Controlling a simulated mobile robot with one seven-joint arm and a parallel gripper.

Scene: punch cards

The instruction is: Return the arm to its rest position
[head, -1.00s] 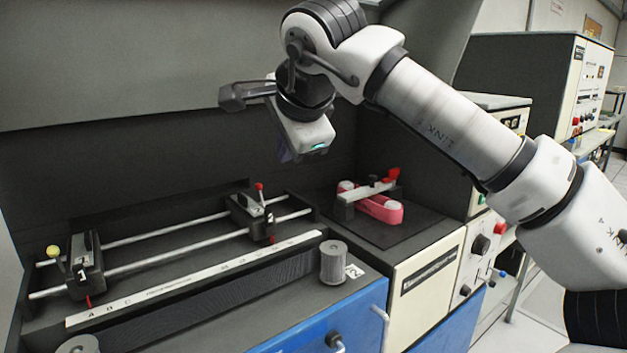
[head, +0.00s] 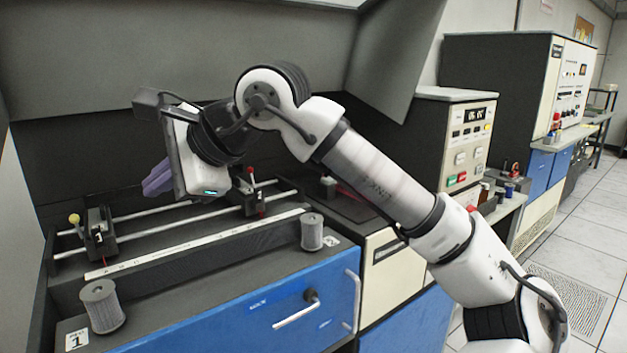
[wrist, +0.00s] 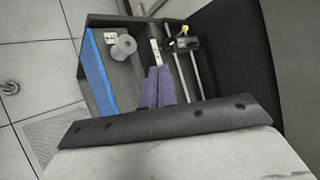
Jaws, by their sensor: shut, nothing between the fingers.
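My gripper (head: 158,180) is in the left half of the head view, in the air in front of the rail unit. Its purple fingers point left and are together with nothing between them. In the wrist view the purple fingers (wrist: 158,88) lie side by side over the dark bench. The white wrist and upper arm bend down to the right across the head view.
Two metal rails (head: 160,211) carry a left slider (head: 99,234) with a yellow knob and a right slider (head: 254,200) with a red knob. Grey cylinders stand at left (head: 102,306) and right (head: 312,232) on the bench. Blue drawers (head: 250,325) with handles are below.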

